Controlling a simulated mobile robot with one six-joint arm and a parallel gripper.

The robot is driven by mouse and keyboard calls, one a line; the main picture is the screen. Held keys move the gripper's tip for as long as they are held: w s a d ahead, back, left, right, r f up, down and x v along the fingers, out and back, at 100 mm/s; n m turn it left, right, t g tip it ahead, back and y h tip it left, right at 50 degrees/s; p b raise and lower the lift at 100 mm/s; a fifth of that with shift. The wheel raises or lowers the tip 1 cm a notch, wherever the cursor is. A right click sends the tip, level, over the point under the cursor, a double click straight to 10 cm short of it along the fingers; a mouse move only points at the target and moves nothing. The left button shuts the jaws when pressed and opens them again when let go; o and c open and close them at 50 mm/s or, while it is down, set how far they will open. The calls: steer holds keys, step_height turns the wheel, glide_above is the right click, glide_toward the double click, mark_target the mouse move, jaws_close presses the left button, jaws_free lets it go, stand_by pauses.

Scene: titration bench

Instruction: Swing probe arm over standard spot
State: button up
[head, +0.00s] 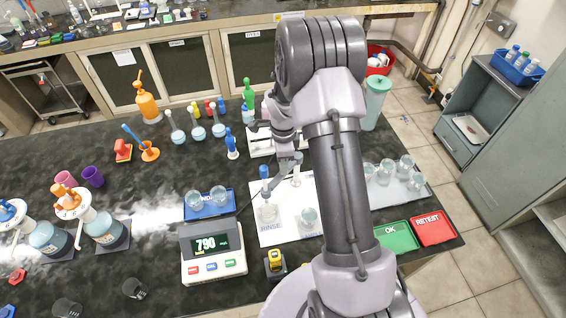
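The probe arm (283,179) is a slim grey-blue arm beside a short white post on a white mat (275,238). Its outer end with the probe hangs over a clear beaker (268,212) at the mat's left, by the word RINSE. A second beaker (309,216) stands to the right on the same mat; any label for the standard spot is hidden or unreadable. My gripper (283,142) is above and behind the probe arm, largely covered by my own wrist. I cannot tell whether it touches the probe arm or how its fingers stand.
A meter (212,252) reading about 7.90 stands left of the mat, with a blue tray (209,205) behind it. A small yellow-and-black item (275,262) sits in front. Right are several beakers, a green OK tray (396,237) and a red RETEST tray (432,229). Flasks stand behind left.

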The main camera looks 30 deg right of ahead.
jaws_close()
stand_by(1.0)
steer(key=s+d+n+b, duration=0.1)
steer(key=s+d+n, duration=0.2)
steer(key=d+n, duration=0.9)
steer(key=shift+s+n+b, duration=0.2)
steer(key=shift+n+b, duration=0.2)
steer(key=shift+n, duration=3.6)
steer(key=shift+d, duration=0.1)
